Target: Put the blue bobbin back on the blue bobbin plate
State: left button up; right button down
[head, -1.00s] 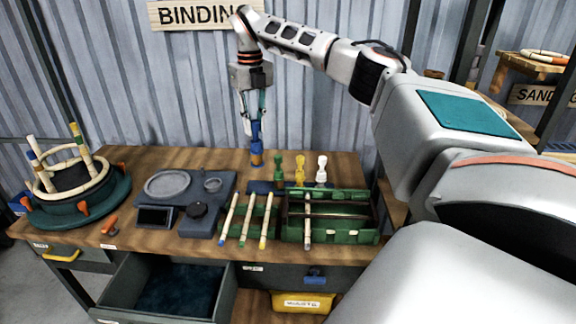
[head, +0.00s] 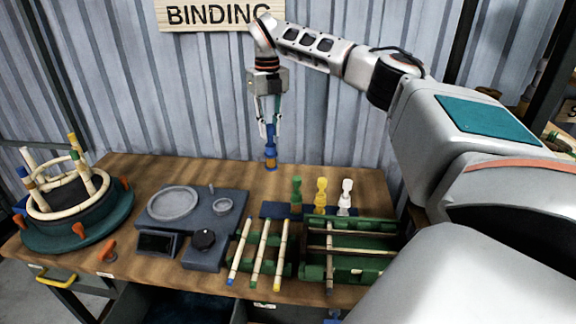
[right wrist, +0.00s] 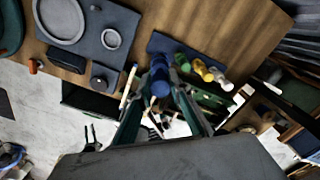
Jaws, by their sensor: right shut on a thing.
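The blue bobbin (head: 270,154) hangs upright below my right gripper (head: 268,126), which is shut on its top. It is over the back part of the table; whether its foot touches the wood I cannot tell. The right wrist view shows the blue bobbin (right wrist: 160,76) between the fingertips (right wrist: 160,90). The blue bobbin plate (head: 274,209) lies to the right of the bobbin and nearer to me. Green (head: 296,193), yellow (head: 321,193) and white (head: 346,195) bobbins stand at it; its left end is bare. It also shows in the right wrist view (right wrist: 160,42). My left gripper is out of view.
A green box with sticks (head: 345,272) and a green rack with sticks (head: 285,262) stand in front of the plate. A grey scale-like tray (head: 228,228) is left of them. A round fixture with a ring (head: 105,222) stands far left. Bare wood surrounds the bobbin.

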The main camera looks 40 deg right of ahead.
aim_at(272, 169)
notch_tip(272, 169, down, 13)
jog(key=shift+r, duration=0.1)
jog(key=shift+f, duration=0.8)
notch_tip(272, 169, down, 3)
jog(key=shift+f, duration=0.2)
jog(key=c, duration=1.9)
grip_release()
